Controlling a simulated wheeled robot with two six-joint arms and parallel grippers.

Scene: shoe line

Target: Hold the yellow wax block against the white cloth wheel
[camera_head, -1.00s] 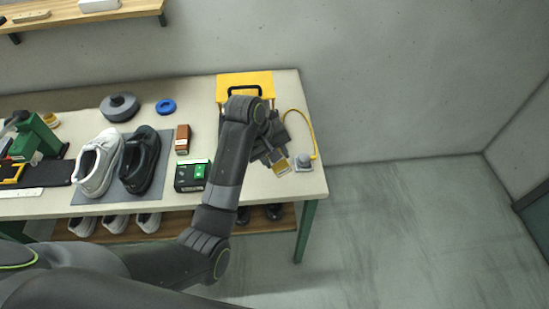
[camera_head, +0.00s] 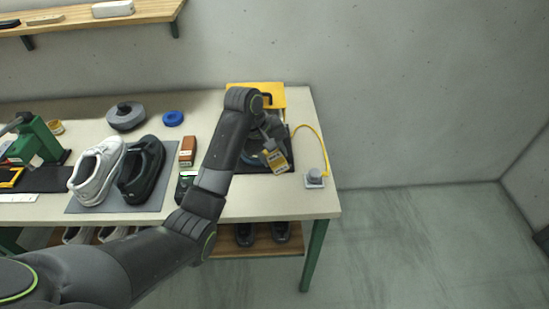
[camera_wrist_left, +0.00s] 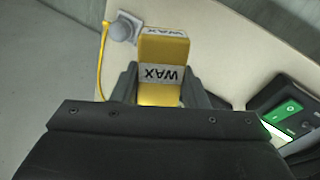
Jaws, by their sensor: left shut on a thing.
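My left gripper (camera_head: 270,150) is shut on the yellow wax block (camera_head: 277,162), which has a pale label. In the left wrist view the block (camera_wrist_left: 163,62) stands out between the two fingers (camera_wrist_left: 160,88), and its label reads WAX. The gripper and block are over the right end of the bench, in front of the yellow machine (camera_head: 272,93). The white cloth wheel cannot be made out; my left arm and gripper cover much of that spot. Whether the block touches anything is unclear. My right gripper is not in view.
A grey knob on a plate (camera_head: 314,178) sits at the bench's right edge, with a yellow cable (camera_head: 322,146) running to it. A white shoe (camera_head: 96,170), a black shoe (camera_head: 141,170) and a brown box (camera_head: 187,151) lie left of my arm. A green-black box (camera_wrist_left: 290,112) is near the gripper.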

